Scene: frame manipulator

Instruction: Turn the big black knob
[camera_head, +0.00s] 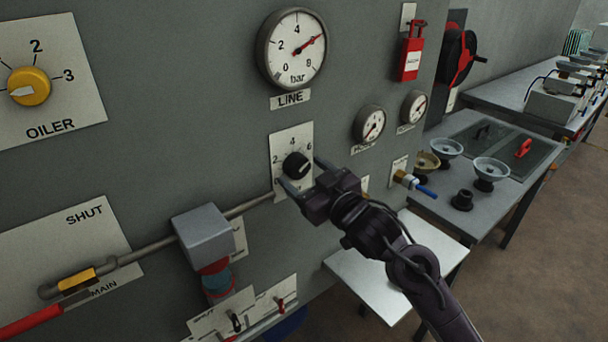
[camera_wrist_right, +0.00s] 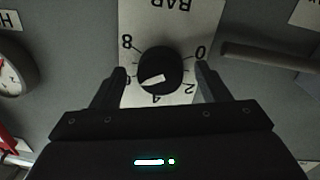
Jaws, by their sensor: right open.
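The big black knob (camera_head: 297,166) sits on a white dial plate (camera_head: 284,134) with numbers, on the grey panel below the LINE gauge. It also shows in the right wrist view (camera_wrist_right: 160,66), upside down, its white mark pointing roughly between 4 and 6. My right gripper (camera_head: 303,175) is open at the dial. In the right wrist view its two fingers (camera_wrist_right: 161,75) stand on either side of the knob, with gaps between them and it. Part of the dial is hidden by the fingers. My left gripper is not in view.
The LINE gauge (camera_head: 292,48) is above the dial. A grey pipe (camera_head: 250,204) runs up close to the dial's left. Two small gauges (camera_head: 369,123) and a blue-handled valve (camera_head: 410,182) are to the right. A yellow OILER knob (camera_head: 30,86) is far left. A white shelf (camera_head: 350,268) juts out below.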

